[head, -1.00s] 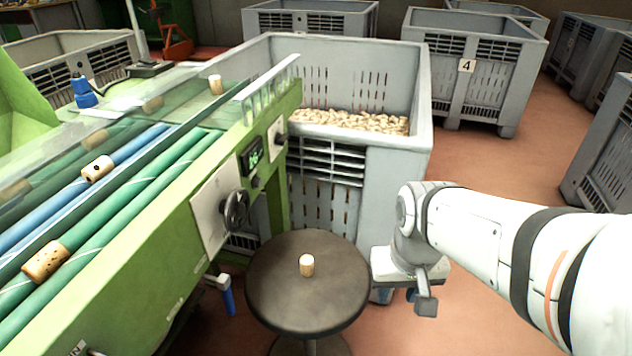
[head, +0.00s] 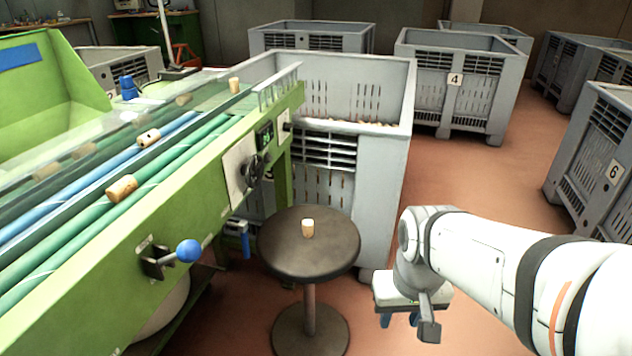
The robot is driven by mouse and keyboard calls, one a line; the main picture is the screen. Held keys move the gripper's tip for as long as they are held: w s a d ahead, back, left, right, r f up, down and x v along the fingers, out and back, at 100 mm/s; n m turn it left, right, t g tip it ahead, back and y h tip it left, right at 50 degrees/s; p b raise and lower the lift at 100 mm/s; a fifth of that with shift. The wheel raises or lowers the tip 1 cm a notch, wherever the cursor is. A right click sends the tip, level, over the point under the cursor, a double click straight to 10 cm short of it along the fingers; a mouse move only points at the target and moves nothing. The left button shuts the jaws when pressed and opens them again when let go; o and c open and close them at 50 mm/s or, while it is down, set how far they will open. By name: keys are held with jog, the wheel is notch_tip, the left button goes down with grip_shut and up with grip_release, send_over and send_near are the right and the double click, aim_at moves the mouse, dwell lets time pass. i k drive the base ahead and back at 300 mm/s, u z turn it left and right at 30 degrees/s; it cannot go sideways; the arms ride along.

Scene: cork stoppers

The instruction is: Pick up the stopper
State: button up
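A small pale cork stopper (head: 308,228) stands upright near the middle of a round dark stool (head: 285,262). Other stoppers lie on the machine's rollers, such as one on the green roller (head: 121,188) and one on the blue roller (head: 148,137). One more stands at the machine's far end (head: 234,85). My gripper (head: 400,320) is to the right of the stool and apart from it, pointing down. Two blue finger parts show below its body. Their tips are small and partly hidden, so I cannot tell how far apart they are.
The green sorting machine (head: 210,205) fills the left, with a blue-knobbed lever (head: 188,250) sticking out. A large grey crate (head: 385,170) stands behind the stool. More crates, one marked 4 (head: 455,105), stand farther back. Open reddish floor (head: 490,180) lies to the right.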

aim_at(308, 223)
jog(key=u, duration=0.15)
jog(key=i, duration=0.85)
jog(key=z, duration=0.05)
